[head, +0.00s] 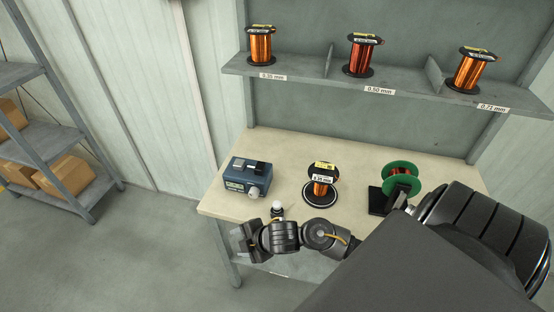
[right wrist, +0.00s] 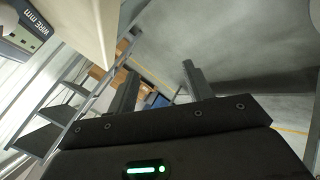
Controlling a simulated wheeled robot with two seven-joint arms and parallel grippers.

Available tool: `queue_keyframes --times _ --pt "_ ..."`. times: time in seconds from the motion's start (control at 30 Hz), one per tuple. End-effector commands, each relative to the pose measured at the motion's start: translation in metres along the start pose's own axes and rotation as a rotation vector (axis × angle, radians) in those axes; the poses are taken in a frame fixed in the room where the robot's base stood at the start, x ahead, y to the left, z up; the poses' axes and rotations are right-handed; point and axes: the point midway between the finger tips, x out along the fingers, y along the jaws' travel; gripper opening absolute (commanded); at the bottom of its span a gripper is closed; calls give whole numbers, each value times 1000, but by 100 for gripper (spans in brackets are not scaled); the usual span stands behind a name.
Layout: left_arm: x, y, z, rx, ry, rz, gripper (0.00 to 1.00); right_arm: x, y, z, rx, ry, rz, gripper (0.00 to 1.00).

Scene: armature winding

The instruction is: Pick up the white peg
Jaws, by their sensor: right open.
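A small white peg (head: 277,207) with a rounded top stands near the front edge of the table, just beyond my right wrist; its lower part is partly hidden. My right gripper (head: 238,243) is at the table's front edge, left of and nearer than the peg, and apart from it. In the right wrist view my right gripper (right wrist: 158,76) has its two fingers spread with nothing between them. The peg does not show in that view. My left gripper is not in view.
A blue device (head: 247,178) stands on the table (head: 220,200) at left. A copper spool (head: 322,180) stands mid-table, and a green spool (head: 403,177) on a black stand is at right. Several wire spools sit on the shelf (head: 300,70). Boxes (head: 66,175) fill a rack at left.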

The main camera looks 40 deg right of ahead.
Motion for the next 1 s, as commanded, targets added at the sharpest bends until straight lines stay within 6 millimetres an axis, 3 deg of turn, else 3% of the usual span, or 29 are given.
queue_keyframes --times 0.03,0.1,0.2,0.27,0.43,0.6,0.7,0.87,1.0 --pt "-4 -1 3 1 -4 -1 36 -13 27 -13 -199 49 25 51" --pt "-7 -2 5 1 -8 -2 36 -29 49 -27 -493 113 38 51" --pt "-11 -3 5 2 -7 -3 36 -59 70 -31 -941 181 23 51" --pt "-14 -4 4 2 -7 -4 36 -80 76 -21 -1208 204 -15 51" --pt "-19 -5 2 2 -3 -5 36 -139 87 35 -1772 225 -203 51" --pt "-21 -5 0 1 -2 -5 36 -180 92 78 -2016 233 -368 51" --pt "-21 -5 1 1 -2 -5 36 -190 92 89 -2065 237 -413 51" --pt "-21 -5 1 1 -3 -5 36 -190 91 92 -2076 240 -424 51" --pt "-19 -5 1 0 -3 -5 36 -171 84 95 -2071 242 -422 51"
